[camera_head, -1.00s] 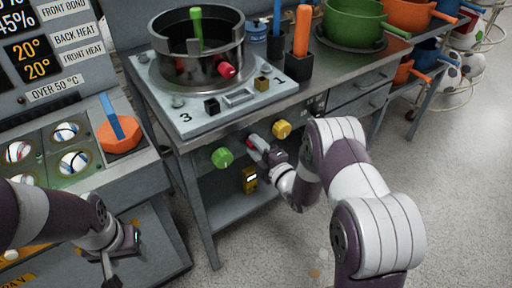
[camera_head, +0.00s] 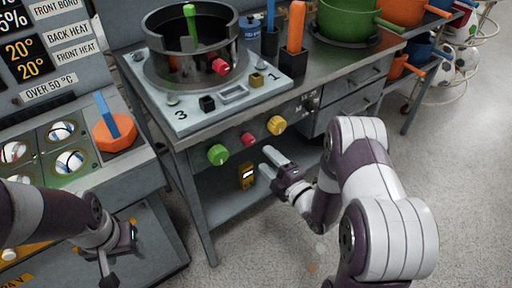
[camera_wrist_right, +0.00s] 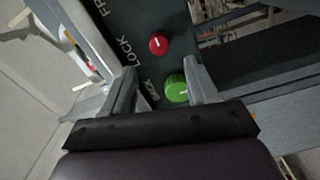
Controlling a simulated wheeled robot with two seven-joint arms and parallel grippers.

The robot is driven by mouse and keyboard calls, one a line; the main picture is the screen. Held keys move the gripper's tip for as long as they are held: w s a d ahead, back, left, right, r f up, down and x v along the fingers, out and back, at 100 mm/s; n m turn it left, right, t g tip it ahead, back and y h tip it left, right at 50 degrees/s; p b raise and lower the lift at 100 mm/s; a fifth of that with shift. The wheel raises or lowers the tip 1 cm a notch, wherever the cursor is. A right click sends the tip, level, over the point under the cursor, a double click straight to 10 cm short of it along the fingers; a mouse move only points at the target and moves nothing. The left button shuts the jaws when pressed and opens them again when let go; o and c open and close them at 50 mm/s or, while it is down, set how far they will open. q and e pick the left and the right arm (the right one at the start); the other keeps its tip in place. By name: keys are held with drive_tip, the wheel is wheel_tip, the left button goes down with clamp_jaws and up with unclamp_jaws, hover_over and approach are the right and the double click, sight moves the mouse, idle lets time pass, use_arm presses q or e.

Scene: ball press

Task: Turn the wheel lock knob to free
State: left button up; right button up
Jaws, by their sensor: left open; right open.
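A red knob (camera_head: 248,140) sits on the bench front between a green knob (camera_head: 217,154) and a yellow knob (camera_head: 276,125). In the right wrist view the red knob (camera_wrist_right: 158,43) has a short white mark, near the printed word LOCK and a partly cut-off word starting FR. The green knob (camera_wrist_right: 176,88) lies close by the right-hand finger there. My right gripper (camera_head: 268,163) is open and empty, just in front of and below the red knob, apart from it. My left gripper (camera_head: 108,272) hangs at lower left, away from the knobs; its fingers are partly seen.
The bench top carries a plate (camera_head: 190,122) with a dark round pot, and an orange-handled tool (camera_head: 296,25) in a holder. A small yellow device (camera_head: 247,176) is below the knobs. A console (camera_head: 70,150) stands left.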

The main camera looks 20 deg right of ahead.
drive_tip(key=v, duration=0.4)
drive_tip(key=shift+s, duration=0.1)
